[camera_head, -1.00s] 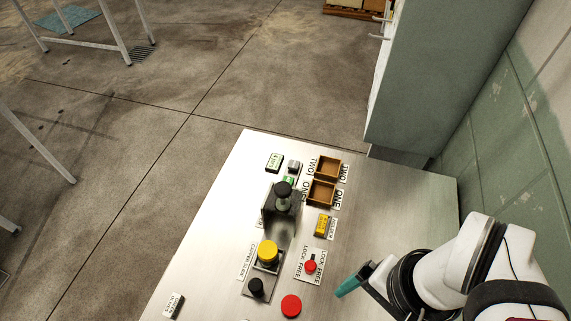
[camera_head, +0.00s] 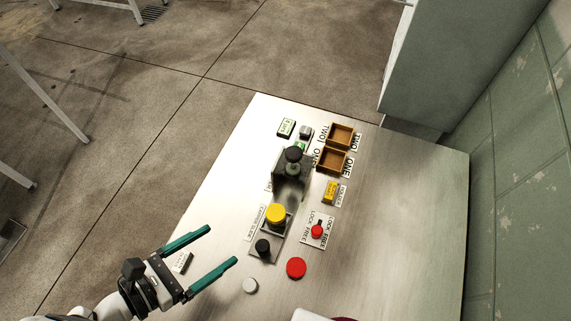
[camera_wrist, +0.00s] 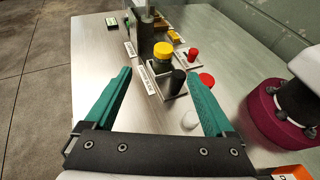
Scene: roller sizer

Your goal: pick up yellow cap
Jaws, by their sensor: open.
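The yellow cap (camera_head: 276,212) sits on a dark post on a small plate labelled on its left side, near the middle of the metal table (camera_head: 400,230). In the wrist view the yellow cap (camera_wrist: 163,50) shows ahead, between and beyond my fingertips. My gripper (camera_head: 222,245) has two teal fingers spread wide, with nothing between them. It is to the lower left of the cap and apart from it.
A black knob (camera_head: 262,246) stands just in front of the cap. A red disc (camera_head: 296,268) and a white disc (camera_head: 250,286) lie nearby. A red lock knob (camera_head: 317,231), a black-topped post (camera_head: 293,154) and two brown trays (camera_head: 340,136) (camera_head: 331,160) are farther back.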

